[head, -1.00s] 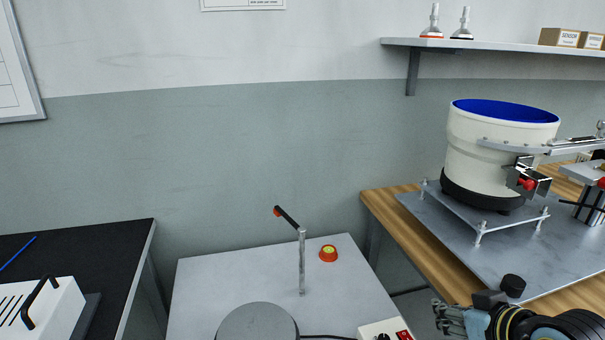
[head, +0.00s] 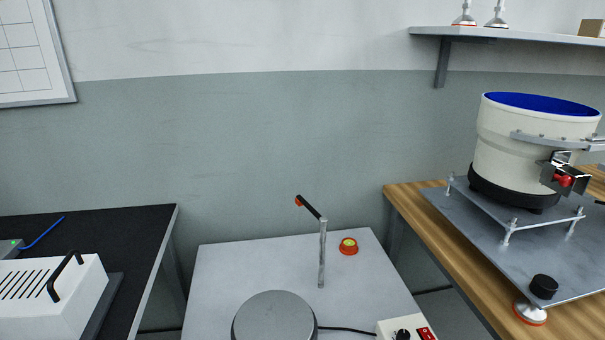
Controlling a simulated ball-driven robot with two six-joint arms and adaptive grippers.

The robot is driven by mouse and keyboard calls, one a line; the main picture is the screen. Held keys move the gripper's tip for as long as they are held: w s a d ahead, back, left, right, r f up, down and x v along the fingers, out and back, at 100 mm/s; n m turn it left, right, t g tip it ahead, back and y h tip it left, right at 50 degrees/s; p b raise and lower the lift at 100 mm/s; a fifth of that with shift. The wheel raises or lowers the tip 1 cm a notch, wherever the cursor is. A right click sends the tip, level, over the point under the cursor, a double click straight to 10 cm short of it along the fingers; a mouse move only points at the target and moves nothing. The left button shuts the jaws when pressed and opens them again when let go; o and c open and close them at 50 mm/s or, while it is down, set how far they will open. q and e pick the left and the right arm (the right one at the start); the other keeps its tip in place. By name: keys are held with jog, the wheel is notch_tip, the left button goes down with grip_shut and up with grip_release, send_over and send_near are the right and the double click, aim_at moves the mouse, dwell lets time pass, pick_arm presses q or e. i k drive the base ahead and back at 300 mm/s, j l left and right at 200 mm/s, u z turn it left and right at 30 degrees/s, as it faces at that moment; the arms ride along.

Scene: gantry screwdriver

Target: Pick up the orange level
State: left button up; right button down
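The orange level (head: 348,246) is a small round orange puck with a yellow-green centre. It lies on the back right part of the light grey table (head: 225,270), right of a thin upright metal post (head: 322,255) and apart from it. Neither of my grippers shows in the head view now.
The post carries a dark arm with an orange tip. A round grey disc (head: 274,318) and a white control box (head: 405,328) stand in front. A wooden bench (head: 420,205) with a white-and-blue bowl feeder (head: 525,150) is at right. A black table (head: 130,225) is at left.

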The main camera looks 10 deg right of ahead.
aim_at(349, 247)
jog(key=l+u, duration=0.2)
jog(key=u, duration=0.15)
jog(key=k+l+u, duration=0.1)
jog(key=u, duration=0.25)
jog(key=k+l+u, duration=0.1)
jog(key=u, duration=0.25)
